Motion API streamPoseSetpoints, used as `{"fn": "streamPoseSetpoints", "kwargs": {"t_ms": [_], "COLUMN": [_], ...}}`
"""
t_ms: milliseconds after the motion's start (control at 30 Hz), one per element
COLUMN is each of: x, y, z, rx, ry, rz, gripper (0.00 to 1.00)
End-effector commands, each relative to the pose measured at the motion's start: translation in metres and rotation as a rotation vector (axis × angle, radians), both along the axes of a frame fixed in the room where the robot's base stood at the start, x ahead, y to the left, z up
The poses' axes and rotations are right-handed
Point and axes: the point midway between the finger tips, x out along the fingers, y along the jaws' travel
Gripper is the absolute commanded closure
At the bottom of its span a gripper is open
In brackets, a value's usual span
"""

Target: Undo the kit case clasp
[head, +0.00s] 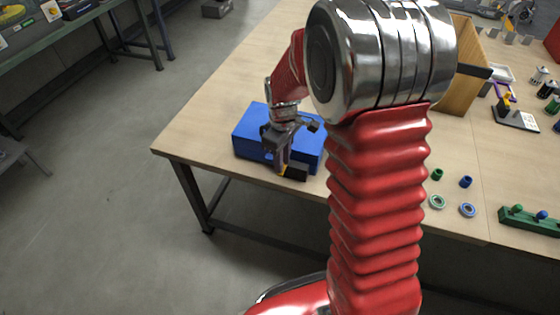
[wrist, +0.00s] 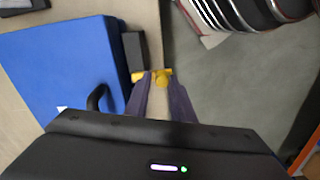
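The blue kit case (head: 250,122) lies at the near left edge of the workbench; its blue top also fills the left of the wrist view (wrist: 62,72). A black curved handle (wrist: 97,98) shows on its side. My gripper (head: 283,168) points down at the case's near side, and its two purple fingers (wrist: 157,84) show in the wrist view. Yellow pieces (wrist: 158,77) sit at the fingertips; I cannot tell whether they are finger pads or the clasp. A small gap shows between the fingers. A dark block (wrist: 133,50) lies beside the fingertips. The clasp cannot be made out clearly.
The wooden workbench (head: 220,88) ends just in front of the case, with floor below. To the right are green and blue small parts (head: 437,174), rings (head: 437,202) and a green rack (head: 530,220). A wooden box (head: 462,80) stands behind my arm.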

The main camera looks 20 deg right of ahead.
Motion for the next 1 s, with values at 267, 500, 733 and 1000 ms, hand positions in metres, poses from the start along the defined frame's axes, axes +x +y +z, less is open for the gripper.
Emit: {"fn": "streamPoseSetpoints", "kwargs": {"t_ms": [267, 500, 733, 1000], "x": [-0.001, 0.000, 0.001, 0.001], "y": [0.000, 0.001, 0.001, 0.001], "z": [0.000, 0.011, 0.045, 0.092], "rx": [0.001, 0.002, 0.001, 0.001], "ry": [0.002, 0.001, -0.002, -0.001], "rz": [0.000, 0.000, 0.000, -0.001], "gripper": [0.76, 0.76, 0.76, 0.76]}}
